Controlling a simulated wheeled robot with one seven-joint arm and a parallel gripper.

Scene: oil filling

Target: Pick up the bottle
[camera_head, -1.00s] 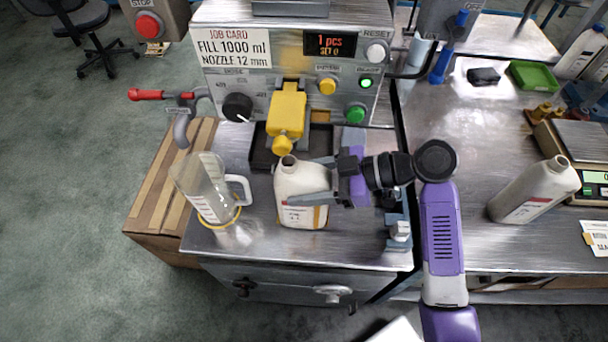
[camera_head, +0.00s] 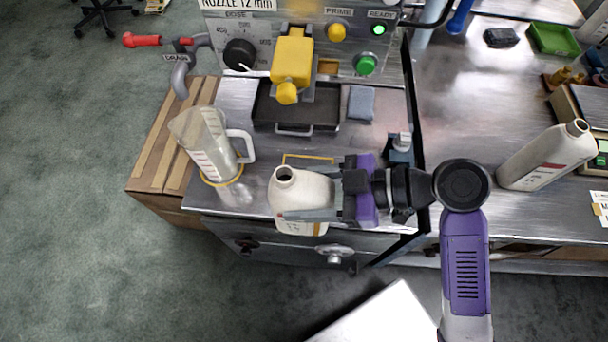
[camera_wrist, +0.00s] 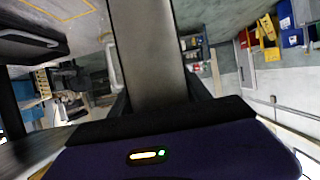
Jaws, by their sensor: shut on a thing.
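The white bottle (camera_head: 302,190) with an open neck is in the middle of the head view, upright, in front of the filling machine. My gripper (camera_head: 308,214) comes from the right and is shut on the bottle's body, with one finger across its near side. The bottle hangs near the front edge of the steel bench and hides part of a yellow outline behind it.
A clear measuring jug (camera_head: 208,150) stands left of the bottle. A black drip tray (camera_head: 290,112) lies under the yellow nozzle (camera_head: 291,62). A second white bottle (camera_head: 548,157) stands on the right bench. A white sheet-like panel (camera_head: 372,318) shows at the bottom.

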